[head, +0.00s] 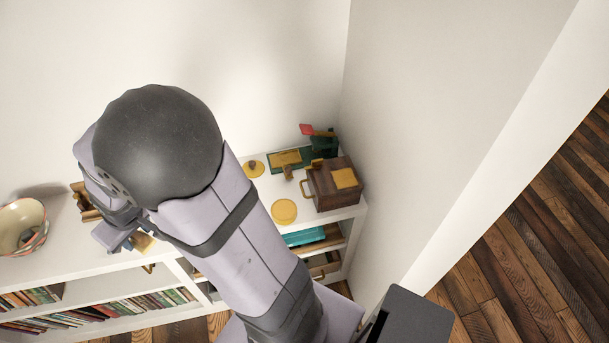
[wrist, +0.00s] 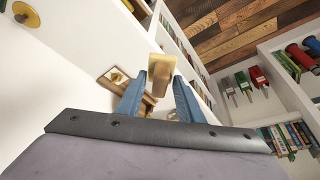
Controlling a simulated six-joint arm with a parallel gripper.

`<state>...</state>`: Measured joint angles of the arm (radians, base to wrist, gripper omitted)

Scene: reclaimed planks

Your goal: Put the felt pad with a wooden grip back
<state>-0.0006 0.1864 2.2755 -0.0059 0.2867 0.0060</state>
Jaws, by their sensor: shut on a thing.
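In the wrist view, my gripper (wrist: 160,88) is shut on a tan wooden piece (wrist: 163,68) between its blue fingers. It looks like the felt pad with a wooden grip, though its felt face cannot be made out. In the head view, my arm covers most of the gripper (head: 128,240); a bit of a tan thing (head: 143,243) shows beside it over the white shelf top. A wooden holder (head: 84,203) stands partly behind my arm. In the wrist view, a wooden piece (wrist: 149,101) lies beyond the left finger; whether it is the same holder I cannot tell.
A patterned bowl (head: 22,228) stands at the left. On the right of the white shelf unit are a round yellow pad with a knob (head: 253,169), a yellow disc (head: 284,211), a green tray (head: 274,160) and a brown wooden box (head: 322,187). Books (head: 140,303) fill lower shelves.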

